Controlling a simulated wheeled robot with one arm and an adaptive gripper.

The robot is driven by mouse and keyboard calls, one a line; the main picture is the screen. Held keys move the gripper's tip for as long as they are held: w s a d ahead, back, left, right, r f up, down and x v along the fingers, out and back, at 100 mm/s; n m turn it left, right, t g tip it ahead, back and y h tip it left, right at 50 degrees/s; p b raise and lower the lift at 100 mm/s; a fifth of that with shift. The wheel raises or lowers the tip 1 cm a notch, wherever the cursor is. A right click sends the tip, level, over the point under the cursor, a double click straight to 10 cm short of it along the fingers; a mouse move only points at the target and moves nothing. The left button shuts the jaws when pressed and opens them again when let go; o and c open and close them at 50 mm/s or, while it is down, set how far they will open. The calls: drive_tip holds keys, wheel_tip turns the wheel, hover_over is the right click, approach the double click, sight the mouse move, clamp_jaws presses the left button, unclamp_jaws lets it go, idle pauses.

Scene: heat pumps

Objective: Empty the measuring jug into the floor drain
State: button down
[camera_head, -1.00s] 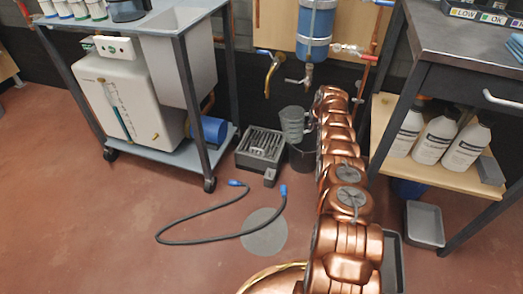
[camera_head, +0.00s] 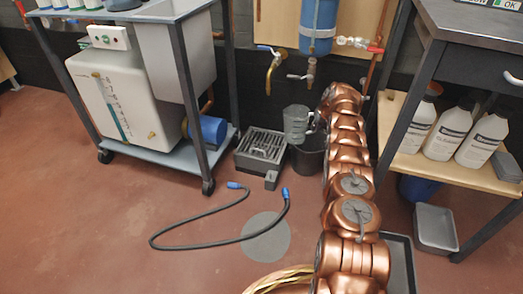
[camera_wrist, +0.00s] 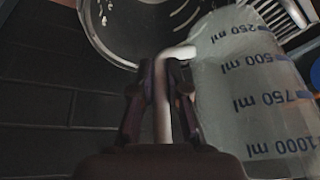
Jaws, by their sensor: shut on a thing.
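The measuring jug (camera_head: 297,122) is grey and see-through, held above the rim of a black bucket (camera_head: 309,158). In the wrist view the jug (camera_wrist: 262,95) fills the right side, with blue marks from 250 to 1000 ml. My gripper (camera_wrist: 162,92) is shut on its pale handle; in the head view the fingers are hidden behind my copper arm. The jug looks about upright in the head view; whether it holds liquid I cannot tell. A grey box with a slotted grate (camera_head: 261,148), apparently the floor drain, stands just left of the bucket. The bucket also shows in the wrist view (camera_wrist: 112,52).
A hose with blue ends (camera_head: 215,235) lies on the floor near a flat grey disc (camera_head: 265,238). A wheeled cart (camera_head: 160,152) stands left, a bench with white bottles (camera_head: 451,133) right. Taps (camera_head: 273,68) hang above the bucket. The red floor at left is clear.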

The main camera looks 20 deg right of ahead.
drive_tip(key=shift+r, duration=0.1)
wheel_tip(320, 180, up, 5)
drive_tip(key=p, duration=0.3)
idle(0.6)
